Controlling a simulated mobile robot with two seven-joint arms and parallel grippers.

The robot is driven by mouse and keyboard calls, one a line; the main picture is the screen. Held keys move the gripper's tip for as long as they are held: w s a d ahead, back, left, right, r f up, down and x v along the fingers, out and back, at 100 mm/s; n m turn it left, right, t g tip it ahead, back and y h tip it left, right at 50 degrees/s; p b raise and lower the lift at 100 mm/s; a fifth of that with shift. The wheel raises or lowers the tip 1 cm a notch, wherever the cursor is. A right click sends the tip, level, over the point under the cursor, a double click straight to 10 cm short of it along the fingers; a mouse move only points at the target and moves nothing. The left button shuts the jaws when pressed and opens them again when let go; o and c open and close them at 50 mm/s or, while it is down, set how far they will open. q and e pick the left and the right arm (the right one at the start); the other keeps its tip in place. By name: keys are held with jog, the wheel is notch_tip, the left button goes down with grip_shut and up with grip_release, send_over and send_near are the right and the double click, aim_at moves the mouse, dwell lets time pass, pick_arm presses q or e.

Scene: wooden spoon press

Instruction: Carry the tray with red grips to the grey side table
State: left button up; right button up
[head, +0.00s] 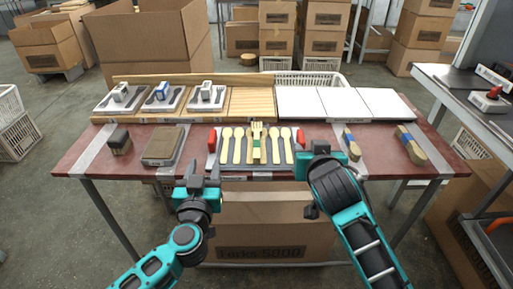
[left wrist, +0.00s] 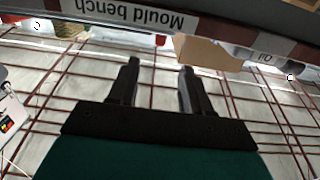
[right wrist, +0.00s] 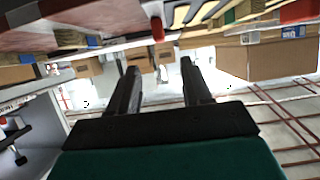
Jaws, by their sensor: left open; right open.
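The tray (head: 269,155) lies on the red-brown bench, with a red grip at its left end (head: 211,140) and another at its right end (head: 301,137). Several wooden spoons and forks lie on it, the middle ones with a green band. My left gripper (head: 204,172) is open and empty, in front of the bench edge near the left grip. My right gripper (head: 319,150) is open and empty near the right grip, which it does not hold. A red grip shows ahead of its fingers in the right wrist view (right wrist: 157,28). The grey side table (head: 432,78) is at the right.
The bench (head: 75,160) also bears a brown block (head: 162,146), a dark block (head: 119,142) and banded wooden pieces (head: 410,145). White panels (head: 340,104) and moulds stand behind. Red and white tools (head: 490,98) lie on the side table. A carton (head: 265,225) stands under the bench.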

aim_at(212, 135)
pick_arm(q)
jog(key=w, duration=1.3)
pick_arm(e)
jog(key=x, duration=1.3)
jog(key=shift+s, duration=0.1)
pick_arm(q)
jog(key=shift+s, duration=0.1)
grip_shut()
pick_arm(e)
grip_shut()
